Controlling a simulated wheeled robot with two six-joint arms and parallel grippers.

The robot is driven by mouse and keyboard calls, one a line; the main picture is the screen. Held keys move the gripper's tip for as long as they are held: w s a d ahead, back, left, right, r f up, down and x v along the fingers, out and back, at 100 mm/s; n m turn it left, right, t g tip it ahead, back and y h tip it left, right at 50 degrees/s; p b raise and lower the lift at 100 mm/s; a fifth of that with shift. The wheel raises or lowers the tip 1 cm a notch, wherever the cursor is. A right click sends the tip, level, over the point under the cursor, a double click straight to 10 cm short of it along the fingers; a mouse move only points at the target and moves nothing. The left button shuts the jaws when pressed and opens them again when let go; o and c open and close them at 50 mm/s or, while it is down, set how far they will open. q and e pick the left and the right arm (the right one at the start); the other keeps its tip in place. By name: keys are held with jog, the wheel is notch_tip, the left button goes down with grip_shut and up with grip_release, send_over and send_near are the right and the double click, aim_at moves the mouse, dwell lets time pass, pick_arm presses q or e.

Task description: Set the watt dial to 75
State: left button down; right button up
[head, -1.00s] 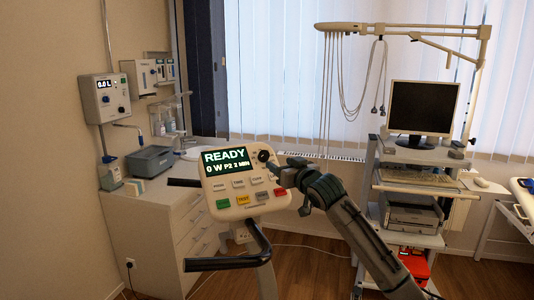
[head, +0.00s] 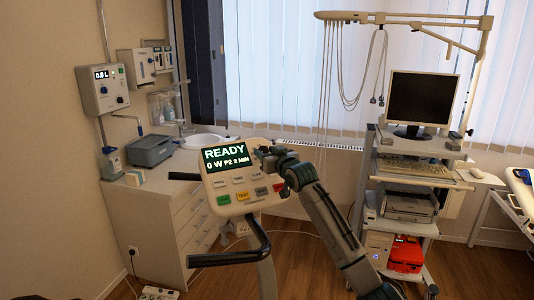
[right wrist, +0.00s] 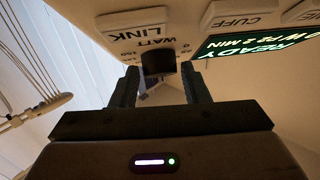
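The console (head: 236,209) of the exercise bike faces me, and its screen (head: 226,156) reads READY, 0 W, P2, 2 MIN. In the head view my right gripper (head: 264,154) covers the dial at the console's upper right corner. In the right wrist view my right gripper (right wrist: 160,78) is open, with one finger on each side of the dial and a gap showing on both sides. The dial's pointer cannot be made out. My left gripper is not in view.
Keys, including a red one (head: 279,187), lie just below my right gripper. Handlebars (head: 228,259) stick out at the left and below. A cart with a monitor (head: 422,100) stands to the right, a white cabinet (head: 150,210) to the left.

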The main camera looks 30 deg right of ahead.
jog(key=c, duration=0.6)
jog(key=shift+m+h, duration=0.3)
jog(key=shift+m, duration=0.1)
